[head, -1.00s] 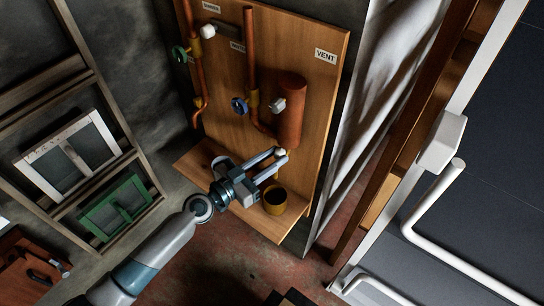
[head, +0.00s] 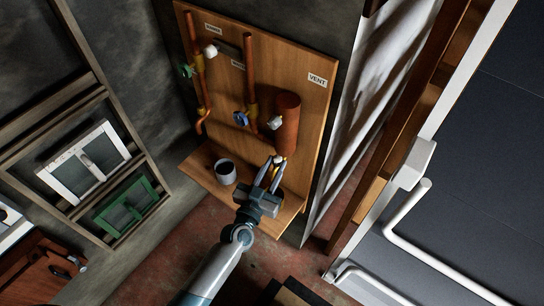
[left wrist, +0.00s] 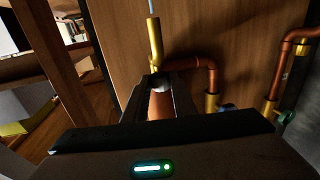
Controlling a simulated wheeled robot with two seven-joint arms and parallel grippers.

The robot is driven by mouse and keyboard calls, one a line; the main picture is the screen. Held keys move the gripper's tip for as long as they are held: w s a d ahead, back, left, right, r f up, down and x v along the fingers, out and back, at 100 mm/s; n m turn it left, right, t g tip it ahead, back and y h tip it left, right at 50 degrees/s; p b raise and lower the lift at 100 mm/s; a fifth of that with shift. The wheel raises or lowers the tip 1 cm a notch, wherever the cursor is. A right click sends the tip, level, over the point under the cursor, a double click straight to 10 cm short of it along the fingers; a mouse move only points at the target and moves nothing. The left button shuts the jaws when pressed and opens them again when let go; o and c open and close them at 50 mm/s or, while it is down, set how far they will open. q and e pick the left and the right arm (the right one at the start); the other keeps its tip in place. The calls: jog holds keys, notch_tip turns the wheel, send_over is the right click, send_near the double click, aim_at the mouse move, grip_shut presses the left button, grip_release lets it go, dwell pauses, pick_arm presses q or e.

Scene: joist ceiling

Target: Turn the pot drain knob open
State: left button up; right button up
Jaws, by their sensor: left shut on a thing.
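The copper-coloured pot (head: 287,125) is an upright cylinder on a wooden board. A small pale knob (head: 278,160) sits just below it, and I take it for the drain knob. My left gripper (head: 275,164) reaches up from below with its fingertips closed on this knob. In the left wrist view the pale knob (left wrist: 161,86) shows between the two dark fingers (left wrist: 160,92), which partly cover it. I cannot tell how far the knob is turned. My right gripper is not in view.
The wooden board (head: 317,120) also carries copper pipes, a blue knob (head: 241,118), a green wheel (head: 186,71), a pale knob (head: 211,50) and a VENT label (head: 317,80). A grey cup (head: 225,172) stands on the ledge left of my gripper. A pale curtain (head: 350,120) hangs right.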

pick_arm(q)
jog(key=shift+d+r+n+t+y+p, duration=0.15)
jog(key=shift+n+t+y+p, duration=0.15)
jog(key=shift+n+y, duration=0.45)
jog(key=shift+d+n+y, duration=0.1)
jog(key=shift+n+y, duration=0.15)
jog(key=shift+y, duration=0.5)
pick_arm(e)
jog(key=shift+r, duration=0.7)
pick_arm(q)
jog(key=shift+y, duration=0.3)
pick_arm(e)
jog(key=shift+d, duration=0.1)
pick_arm(q)
jog(key=o, duration=1)
jog(key=shift+o, duration=0.2)
jog(key=shift+f, duration=0.2)
